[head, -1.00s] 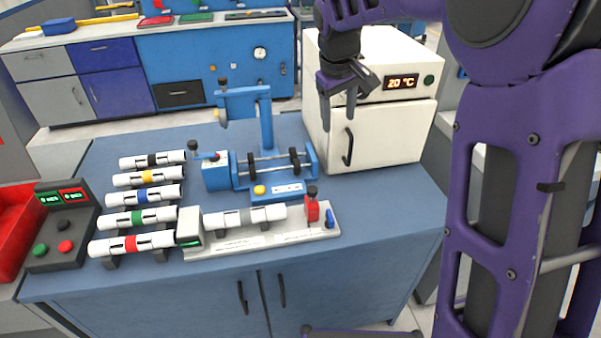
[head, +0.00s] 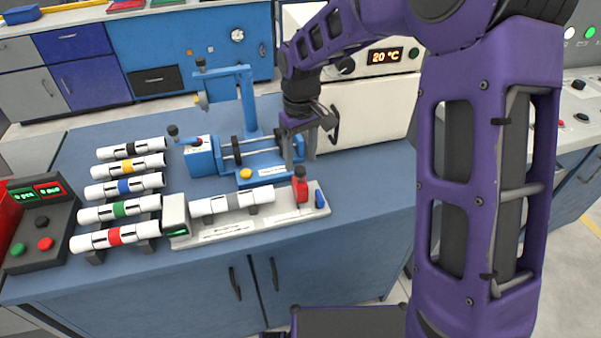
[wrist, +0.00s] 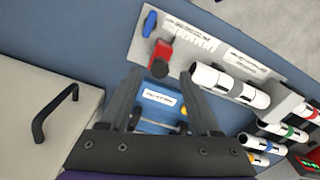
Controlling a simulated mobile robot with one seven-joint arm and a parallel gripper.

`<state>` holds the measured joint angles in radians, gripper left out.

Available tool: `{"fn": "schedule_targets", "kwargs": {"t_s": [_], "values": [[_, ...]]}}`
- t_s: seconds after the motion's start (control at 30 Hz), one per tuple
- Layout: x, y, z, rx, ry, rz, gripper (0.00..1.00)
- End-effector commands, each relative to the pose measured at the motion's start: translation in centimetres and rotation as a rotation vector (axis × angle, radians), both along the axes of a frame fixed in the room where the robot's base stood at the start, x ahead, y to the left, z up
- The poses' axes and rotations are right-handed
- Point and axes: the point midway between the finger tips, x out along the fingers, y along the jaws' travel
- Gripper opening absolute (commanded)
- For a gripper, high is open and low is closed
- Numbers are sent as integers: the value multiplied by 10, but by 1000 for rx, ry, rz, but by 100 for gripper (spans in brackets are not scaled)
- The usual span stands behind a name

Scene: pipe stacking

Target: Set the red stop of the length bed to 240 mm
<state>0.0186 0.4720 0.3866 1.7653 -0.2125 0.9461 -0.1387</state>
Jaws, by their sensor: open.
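The length bed (head: 240,230) is a pale grey plate at the front of the blue table, with a printed scale too small to read. Its red stop (head: 300,188), topped by a dark knob, stands near the right end. A white pipe with a grey band (head: 232,201) lies on the bed between the end block and the stop. My gripper (head: 301,165) is open and empty, pointing down above and behind the stop. In the wrist view the red stop (wrist: 163,54) lies beyond my open fingers (wrist: 160,75). A blue lever (wrist: 150,23) sits beside it.
Several banded white pipes (head: 120,209) lie on rests at the left. A blue cutting fixture (head: 235,150) stands behind the bed, close to my gripper. A white oven (head: 365,110) reading 20 °C is at the back right. The table right of the bed is clear.

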Motion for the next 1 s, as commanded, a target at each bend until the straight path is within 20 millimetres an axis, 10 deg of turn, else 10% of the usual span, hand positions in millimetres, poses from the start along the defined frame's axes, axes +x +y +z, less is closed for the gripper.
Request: {"fn": "schedule_targets", "kwargs": {"t_s": [0.3, 0.67, 1.0], "values": [[0, 0, -45, -1, 1, 1, 63], [0, 0, -49, 0, -1, 0, 63], [0, 0, -49, 0, -1, 0, 4]]}}
